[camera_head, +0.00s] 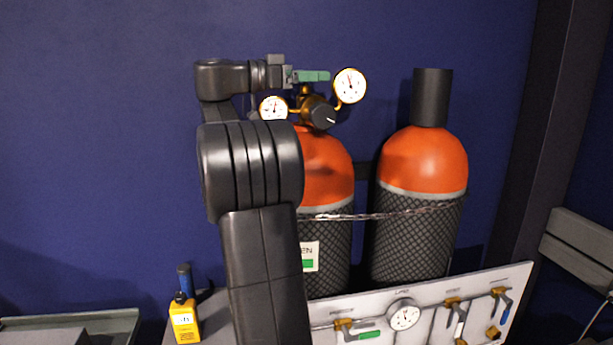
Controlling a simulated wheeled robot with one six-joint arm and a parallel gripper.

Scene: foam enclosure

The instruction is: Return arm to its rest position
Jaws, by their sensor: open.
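My arm rises through the middle of the head view, and its wrist bends to the right near the top. My gripper (288,76) is small and dark at the wrist's end, next to a green lever-like part (312,76) above the left cylinder's regulator. The gripper is open; its fingers are hard to make out, and I cannot tell whether they touch the green part. The left orange-topped gas cylinder (328,170) is partly hidden behind my arm. Its brass regulator carries a black knob (320,115) and two round gauges, the right one (349,85) and the left one (273,109).
A second orange cylinder (423,165) with a black cap stands to the right. A chain (385,215) crosses both cylinders. A pale panel (470,285) with valves and a gauge (403,315) is in front. A yellow handheld device (184,320) stands lower left. The upper left is clear before the blue wall.

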